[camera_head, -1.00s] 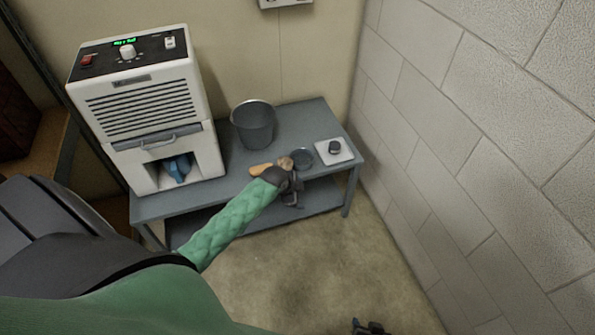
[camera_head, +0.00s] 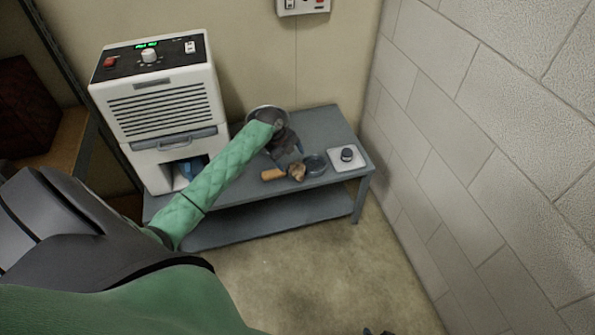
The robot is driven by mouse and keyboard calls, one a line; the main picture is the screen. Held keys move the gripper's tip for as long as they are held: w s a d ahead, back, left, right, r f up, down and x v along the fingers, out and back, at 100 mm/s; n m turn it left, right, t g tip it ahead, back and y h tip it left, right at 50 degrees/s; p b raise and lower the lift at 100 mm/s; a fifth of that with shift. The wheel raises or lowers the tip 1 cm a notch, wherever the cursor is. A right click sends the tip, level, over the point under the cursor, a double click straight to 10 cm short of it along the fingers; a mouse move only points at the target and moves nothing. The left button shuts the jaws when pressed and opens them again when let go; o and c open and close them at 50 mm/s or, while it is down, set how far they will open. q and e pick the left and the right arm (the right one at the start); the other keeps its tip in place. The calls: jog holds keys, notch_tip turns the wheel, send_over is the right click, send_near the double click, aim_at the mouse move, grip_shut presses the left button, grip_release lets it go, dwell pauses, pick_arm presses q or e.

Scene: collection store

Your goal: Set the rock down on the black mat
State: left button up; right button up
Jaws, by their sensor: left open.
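A small brown rock-like lump (camera_head: 297,172) sits on the grey table near its front edge, between an orange-brown piece (camera_head: 272,174) and a dark round dish (camera_head: 315,165). My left gripper (camera_head: 289,153) is open and empty, just behind the lump and in front of the bucket. It hides part of the bucket. I cannot pick out a black mat for certain. A dark piece at the bottom edge appears to be my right gripper (camera_head: 376,332); only its tip shows.
The metal bucket (camera_head: 266,112) stands at the back of the table (camera_head: 318,124). A white square plate with a dark knob (camera_head: 347,157) lies at the right. A white dehumidifier-like machine (camera_head: 165,105) stands left. A block wall (camera_head: 480,150) closes the right side.

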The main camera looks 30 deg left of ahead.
aim_at(295, 167)
pick_arm(q)
jog(key=shift+x, duration=0.9)
jog(key=shift+w+f, duration=0.3)
jog(key=shift+f, duration=0.3)
jog(key=x, duration=0.3)
jog(key=shift+w+a+f, duration=0.1)
jog(key=shift+a, duration=0.1)
jog(key=shift+w+f+p, duration=0.1)
jog(key=shift+f+p, duration=0.2)
jog(key=shift+f, duration=0.15)
pick_arm(e)
jog(key=shift+s+r, duration=0.2)
jog(key=shift+r, duration=0.85)
